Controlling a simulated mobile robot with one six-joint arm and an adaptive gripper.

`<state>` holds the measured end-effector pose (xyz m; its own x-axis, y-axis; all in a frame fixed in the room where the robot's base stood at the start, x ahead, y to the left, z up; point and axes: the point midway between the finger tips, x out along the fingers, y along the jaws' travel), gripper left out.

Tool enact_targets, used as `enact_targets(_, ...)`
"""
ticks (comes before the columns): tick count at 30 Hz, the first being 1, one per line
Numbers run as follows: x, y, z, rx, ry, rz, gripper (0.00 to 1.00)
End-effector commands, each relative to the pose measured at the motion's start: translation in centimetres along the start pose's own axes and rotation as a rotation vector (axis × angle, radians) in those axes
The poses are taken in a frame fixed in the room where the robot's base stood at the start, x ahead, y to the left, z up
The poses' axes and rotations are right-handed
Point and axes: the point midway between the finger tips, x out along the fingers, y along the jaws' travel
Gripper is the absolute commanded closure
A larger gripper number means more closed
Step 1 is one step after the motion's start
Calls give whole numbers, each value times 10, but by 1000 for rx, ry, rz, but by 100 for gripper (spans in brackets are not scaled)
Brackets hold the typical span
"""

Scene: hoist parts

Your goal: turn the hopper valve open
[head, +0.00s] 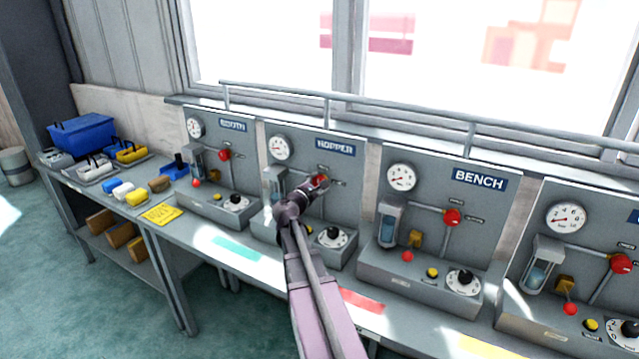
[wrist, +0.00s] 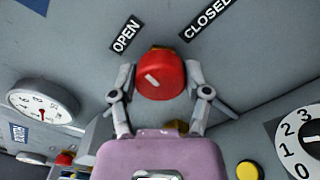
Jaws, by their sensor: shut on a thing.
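The HOPPER panel (head: 345,215) stands second from the left in the head view, under its blue nameplate (head: 335,148). Its red valve knob (head: 321,179) is partly covered by my gripper (head: 312,186). In the wrist view the red knob (wrist: 160,75) sits between my two fingers (wrist: 160,92), which are shut on it from both sides. A short white mark on the knob slants toward the upper left, in line with the OPEN label (wrist: 125,34). The CLOSED label (wrist: 207,17) is at the upper right.
Similar panels flank it: BOOTH (head: 232,126) left, BENCH (head: 478,180) right. A gauge (head: 280,147) and a numbered dial (head: 333,237) are on the HOPPER panel. A rail (head: 400,112) runs above the panels. Blue bin (head: 82,134) and trays stand far left.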

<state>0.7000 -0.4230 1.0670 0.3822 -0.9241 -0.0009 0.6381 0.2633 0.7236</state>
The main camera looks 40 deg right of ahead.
Motion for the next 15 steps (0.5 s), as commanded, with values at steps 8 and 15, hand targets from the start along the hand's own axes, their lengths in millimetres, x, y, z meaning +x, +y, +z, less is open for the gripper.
enact_targets(8,0,2,0,-172,0,1,86)
enact_targets(15,0,2,0,-232,0,3,86)
